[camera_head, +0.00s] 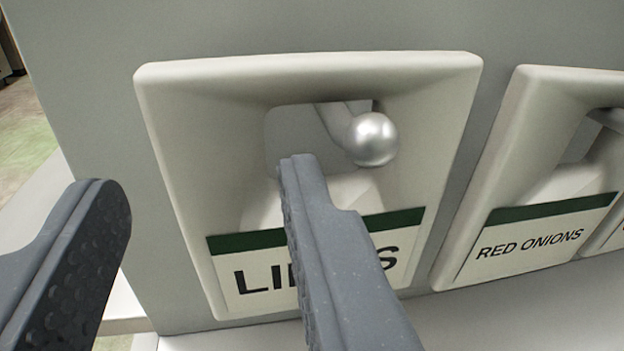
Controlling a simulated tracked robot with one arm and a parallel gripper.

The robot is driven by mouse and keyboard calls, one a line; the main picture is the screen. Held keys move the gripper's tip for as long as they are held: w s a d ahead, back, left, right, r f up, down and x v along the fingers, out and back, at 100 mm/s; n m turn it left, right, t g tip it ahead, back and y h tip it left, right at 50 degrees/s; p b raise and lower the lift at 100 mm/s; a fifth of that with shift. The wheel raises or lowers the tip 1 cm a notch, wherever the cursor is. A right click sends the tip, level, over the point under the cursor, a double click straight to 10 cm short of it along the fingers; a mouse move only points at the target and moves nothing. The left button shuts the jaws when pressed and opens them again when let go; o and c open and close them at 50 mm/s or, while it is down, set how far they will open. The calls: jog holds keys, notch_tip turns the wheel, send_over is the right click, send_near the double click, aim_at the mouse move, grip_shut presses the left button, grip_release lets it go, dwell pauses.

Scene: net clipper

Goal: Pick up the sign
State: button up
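A sign (262,264) is in the middle of the view: a cream label with a dark green band on top and large black letters. It sits on the lower part of a beige, rounded frame (190,160). The letters "LI" and a final "S" show; the middle is hidden behind my right finger. My gripper (202,178) is open with nothing between its fingers. The right finger is in front of the sign and the frame's opening; the left finger is off to the left of the frame. I cannot tell whether the right finger touches anything.
A shiny metal ball on a rod (372,139) sticks out of the frame's opening. To the right is a similar frame with a "RED ONIONS" label (533,240). Both frames are against a grey panel (90,90). A pale ledge (520,318) runs below.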

aim_at(212, 166)
jog(key=shift+f+x, duration=0.15)
jog(key=shift+x, duration=1.2)
jog(key=shift+f+x, duration=0.1)
jog(key=shift+x, duration=1.3)
jog(key=c, duration=0.7)
